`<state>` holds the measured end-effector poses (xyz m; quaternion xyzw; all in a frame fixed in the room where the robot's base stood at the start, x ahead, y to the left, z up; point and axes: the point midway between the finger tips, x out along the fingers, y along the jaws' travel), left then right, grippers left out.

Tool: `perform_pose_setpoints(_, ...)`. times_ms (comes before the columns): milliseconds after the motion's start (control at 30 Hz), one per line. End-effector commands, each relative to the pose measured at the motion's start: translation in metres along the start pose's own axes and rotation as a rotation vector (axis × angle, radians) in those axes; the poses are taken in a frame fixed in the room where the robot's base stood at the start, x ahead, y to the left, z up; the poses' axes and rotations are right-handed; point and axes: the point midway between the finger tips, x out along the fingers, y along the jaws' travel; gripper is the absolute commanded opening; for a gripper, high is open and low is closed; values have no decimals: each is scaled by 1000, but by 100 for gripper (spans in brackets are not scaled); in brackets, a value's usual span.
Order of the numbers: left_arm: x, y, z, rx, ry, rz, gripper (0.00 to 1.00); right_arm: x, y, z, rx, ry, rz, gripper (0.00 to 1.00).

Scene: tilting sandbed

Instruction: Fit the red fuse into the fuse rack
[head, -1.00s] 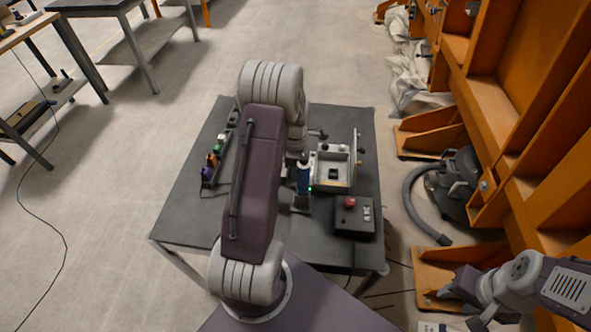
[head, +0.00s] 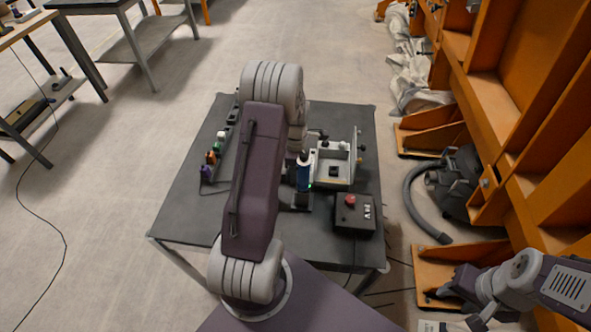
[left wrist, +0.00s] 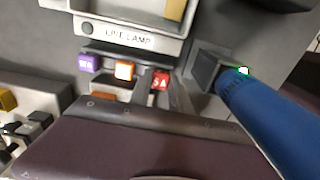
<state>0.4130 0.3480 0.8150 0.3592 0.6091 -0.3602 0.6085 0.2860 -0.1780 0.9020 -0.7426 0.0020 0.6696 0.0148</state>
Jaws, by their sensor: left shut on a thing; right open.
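The red fuse (left wrist: 160,79), marked 5A, shows in the left wrist view between the dark fingers of my left gripper (left wrist: 166,92), which is shut on it. A purple block (left wrist: 89,63) and an orange block (left wrist: 124,70) sit in a row to its left, below a pale panel (left wrist: 125,38) lettered LIVE LAMP. I cannot tell whether this row is the fuse rack, or whether the fuse touches it. In the head view my left arm hides its gripper and the fuse. My right gripper (head: 462,287) is open and empty at the lower right, away from the table.
A blue cylinder (head: 303,174) stands close beside my left arm, left of a pale tray (head: 347,181). A black box with a red button (head: 350,200) sits in front of the tray. Several coloured pieces (head: 211,157) line the left. The table's (head: 180,215) front left is clear.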

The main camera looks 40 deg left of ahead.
Motion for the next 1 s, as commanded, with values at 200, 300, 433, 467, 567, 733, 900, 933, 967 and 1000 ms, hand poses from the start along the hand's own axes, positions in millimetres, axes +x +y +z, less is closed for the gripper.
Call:
perform_pose_setpoints(200, 0, 0, 0, 0, 0, 0, 0, 0, 0, 0, 0, 0, 0, 44)
perform_pose_setpoints(300, 2, 0, 0, 0, 0, 0, 0, 1, 0, 0, 0, 0, 0, 44)
perform_pose_setpoints(433, 5, 0, 0, 0, 0, 0, 0, 3, 0, 0, 0, 0, 0, 44)
perform_pose_setpoints(467, 6, 0, 0, 0, 0, 0, 0, 3, 0, 0, 0, 0, 0, 44)
perform_pose_setpoints(567, 8, 0, 0, 0, 0, 0, 0, 4, 0, 0, 0, 0, 0, 44)
perform_pose_setpoints(733, 13, 0, 0, 0, 0, 0, 0, 6, 0, 1, 0, 0, 0, 44)
perform_pose_setpoints(900, 12, 0, 0, 0, 0, 0, 49, 5, 0, 0, 0, 0, 0, 44)
perform_pose_setpoints(933, 12, 0, 0, 0, 0, 0, 49, 5, 0, 0, 0, 0, 0, 44)
perform_pose_setpoints(967, 12, 0, 0, 0, 0, 0, 49, 5, 0, 1, 0, 0, 0, 44)
perform_pose_setpoints(1000, 12, 0, 0, 0, 0, 0, 49, 5, 0, 0, 0, 0, 0, 44)
